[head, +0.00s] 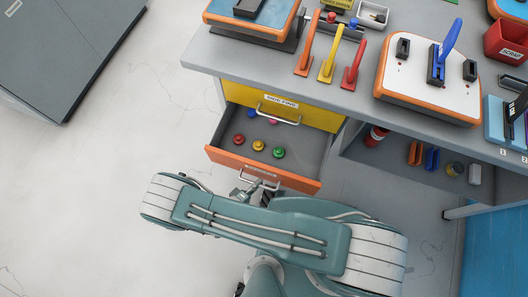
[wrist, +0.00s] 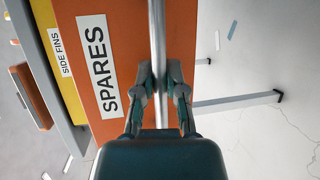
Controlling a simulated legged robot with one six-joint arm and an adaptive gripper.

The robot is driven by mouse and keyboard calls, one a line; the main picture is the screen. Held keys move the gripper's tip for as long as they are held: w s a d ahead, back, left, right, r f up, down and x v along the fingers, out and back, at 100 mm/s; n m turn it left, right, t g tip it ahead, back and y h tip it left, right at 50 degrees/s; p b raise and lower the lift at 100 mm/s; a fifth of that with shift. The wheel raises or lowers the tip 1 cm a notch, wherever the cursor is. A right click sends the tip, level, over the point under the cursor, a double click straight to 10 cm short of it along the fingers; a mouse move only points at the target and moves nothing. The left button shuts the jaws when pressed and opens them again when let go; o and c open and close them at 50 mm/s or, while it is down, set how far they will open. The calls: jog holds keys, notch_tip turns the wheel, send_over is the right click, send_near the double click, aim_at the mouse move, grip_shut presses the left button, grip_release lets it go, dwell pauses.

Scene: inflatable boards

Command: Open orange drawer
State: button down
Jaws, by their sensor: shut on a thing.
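The orange drawer (head: 228,166) stands pulled out below the yellow drawer in the head view, with its inside showing. Several small red, yellow, green and other coloured knob-like pieces (head: 258,145) lie in it. In the wrist view its orange front (wrist: 122,30) carries a "SPARES" label. Its metal bar handle (wrist: 157,28) runs between my fingers. My gripper (wrist: 160,82) is shut on this handle. In the head view my gripper (head: 252,190) is at the drawer's front, partly hidden by my arm.
The yellow drawer (head: 315,112), labelled "SIDE FINS", is closed above. The grey worktop (head: 345,100) holds orange-edged boards, coloured levers and a red bin (head: 507,40). An open shelf with small items is at right. A dark grey cabinet (head: 65,50) stands at upper left. Pale floor is clear at left.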

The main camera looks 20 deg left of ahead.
jog(key=s, duration=0.9)
jog(key=shift+s+a+f, duration=0.15)
jog(key=shift+s+a, duration=0.05)
jog(key=shift+a, duration=0.1)
jog(key=c, duration=0.7)
grip_release()
jog(key=shift+a, duration=0.1)
jog(key=v, duration=1.2)
